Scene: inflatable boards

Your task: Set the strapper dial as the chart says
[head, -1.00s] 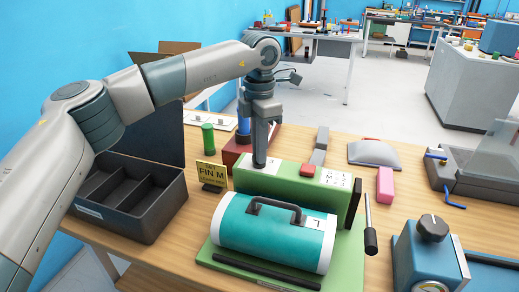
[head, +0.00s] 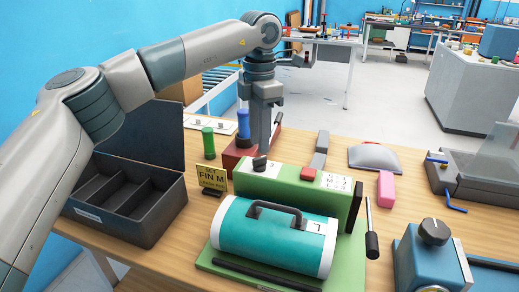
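The green strapper (head: 290,185) stands on the wooden table. A small black dial (head: 260,163) sits on a white plate at the left of its top; which mark it points to is too small to tell. A white chart with small letters (head: 335,181) is at the right of the top. A yellow sign (head: 212,177) reads "SET FIN M", with a smaller line below. A teal cylinder (head: 265,238) with a black handle and an "L" label lies in front. My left gripper (head: 260,142) hangs above and behind the dial, apart from it, fingers seen edge-on. My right gripper is out of view.
A dark compartment box (head: 130,205) stands open at the left. A green cylinder (head: 208,142) and a red block (head: 238,160) are behind the sign. A black-handled lever (head: 371,240) rises at the strapper's right, beside a blue machine (head: 425,262). A pink block (head: 386,188) lies behind.

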